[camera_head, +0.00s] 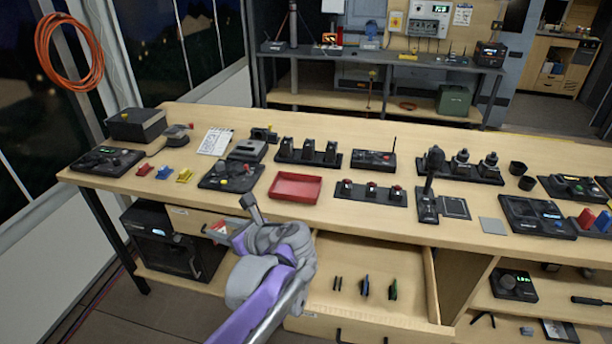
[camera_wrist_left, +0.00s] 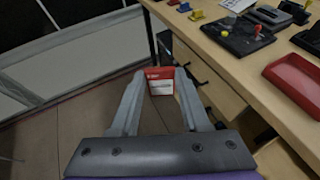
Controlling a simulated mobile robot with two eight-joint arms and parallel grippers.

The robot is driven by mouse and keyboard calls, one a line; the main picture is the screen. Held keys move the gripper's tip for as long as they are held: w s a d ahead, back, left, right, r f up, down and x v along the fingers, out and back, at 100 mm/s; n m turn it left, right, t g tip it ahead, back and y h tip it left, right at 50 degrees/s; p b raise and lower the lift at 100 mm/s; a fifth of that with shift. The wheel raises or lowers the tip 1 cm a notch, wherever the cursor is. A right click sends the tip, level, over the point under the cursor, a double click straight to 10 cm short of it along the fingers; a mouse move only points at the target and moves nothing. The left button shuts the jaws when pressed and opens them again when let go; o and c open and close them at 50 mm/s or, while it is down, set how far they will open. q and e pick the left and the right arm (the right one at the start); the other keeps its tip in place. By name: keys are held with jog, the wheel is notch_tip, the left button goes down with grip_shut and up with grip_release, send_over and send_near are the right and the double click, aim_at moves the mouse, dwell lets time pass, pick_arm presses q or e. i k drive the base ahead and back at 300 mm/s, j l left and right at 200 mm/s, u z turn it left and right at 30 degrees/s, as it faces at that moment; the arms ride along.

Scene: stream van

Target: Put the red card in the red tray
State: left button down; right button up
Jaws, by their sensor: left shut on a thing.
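The red card (camera_wrist_left: 160,80) is between the fingertips of my left gripper (camera_wrist_left: 160,88) in the left wrist view, and the gripper is shut on it. In the head view the left gripper (camera_head: 222,229) is in front of the table's front edge, left of and nearer than the tray. A small part of the red card (camera_head: 218,226) shows there. The red tray (camera_head: 295,188) lies on the table top, shallow and empty. It also shows at the right of the left wrist view (camera_wrist_left: 298,82). My right gripper is not in view.
The table (camera_head: 225,120) carries several black control panels around the tray. Small red, blue and yellow pieces (camera_head: 164,173) lie at the left. An open drawer (camera_head: 348,255) with several thin upright pieces sits below the table edge. A black box (camera_head: 160,245) stands under the table.

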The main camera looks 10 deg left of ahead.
aim_at(309, 191)
jog(key=i+l, duration=0.85)
jog(key=i, duration=0.25)
